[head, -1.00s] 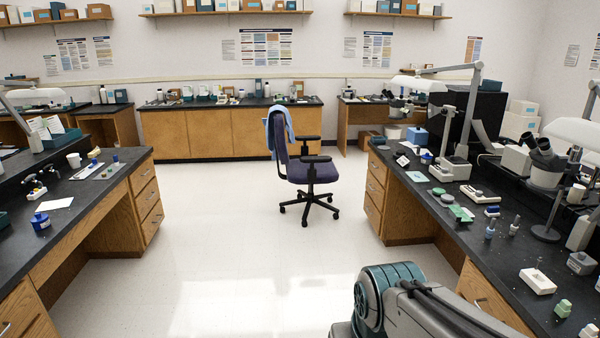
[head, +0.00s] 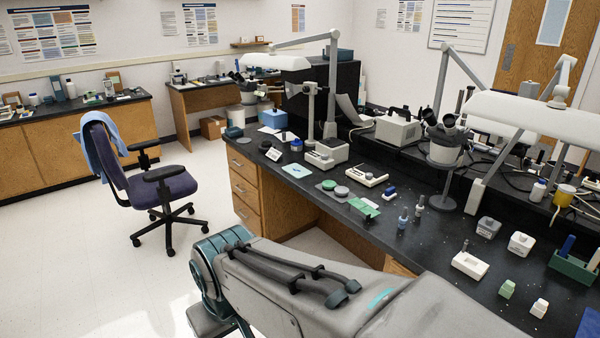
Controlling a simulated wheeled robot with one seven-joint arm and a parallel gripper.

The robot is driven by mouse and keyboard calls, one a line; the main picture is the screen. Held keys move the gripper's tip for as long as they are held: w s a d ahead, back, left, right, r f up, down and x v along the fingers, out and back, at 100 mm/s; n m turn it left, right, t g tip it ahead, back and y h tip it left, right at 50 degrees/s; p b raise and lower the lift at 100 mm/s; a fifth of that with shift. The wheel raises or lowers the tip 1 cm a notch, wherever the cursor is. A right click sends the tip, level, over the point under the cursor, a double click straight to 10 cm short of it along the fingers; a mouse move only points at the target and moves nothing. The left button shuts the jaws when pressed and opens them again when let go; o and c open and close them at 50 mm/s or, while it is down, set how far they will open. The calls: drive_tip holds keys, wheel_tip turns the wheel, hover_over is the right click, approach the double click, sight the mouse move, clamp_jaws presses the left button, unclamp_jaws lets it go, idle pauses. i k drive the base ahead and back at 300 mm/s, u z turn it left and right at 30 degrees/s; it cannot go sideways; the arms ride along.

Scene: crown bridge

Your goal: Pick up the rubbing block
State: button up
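I cannot tell for certain which item is the rubbing block. Small block-like items stand on the dark bench at the right in the head view: a pale green block (head: 507,289), a small white block (head: 540,308), a grey box-like block (head: 488,227) and a white one (head: 521,242). A wider white block (head: 470,265) with a thin upright piece stands left of them. My arm's grey and teal links cross the lower middle, in front of the bench. My gripper is outside the view.
The dark bench (head: 400,232) also bears a microscope (head: 445,140), lamps, a green holder (head: 574,266), small bottles (head: 403,220) and green pieces (head: 364,208). An office chair (head: 160,190) stands on the floor at the left. The floor around it is clear.

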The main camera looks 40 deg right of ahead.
sight(390, 193)
drive_tip(key=z, duration=0.4)
drive_tip(key=i, duration=1.5)
drive_tip(key=z, duration=1.45)
drive_tip(key=i, duration=1.1)
drive_tip(key=z, duration=0.65)
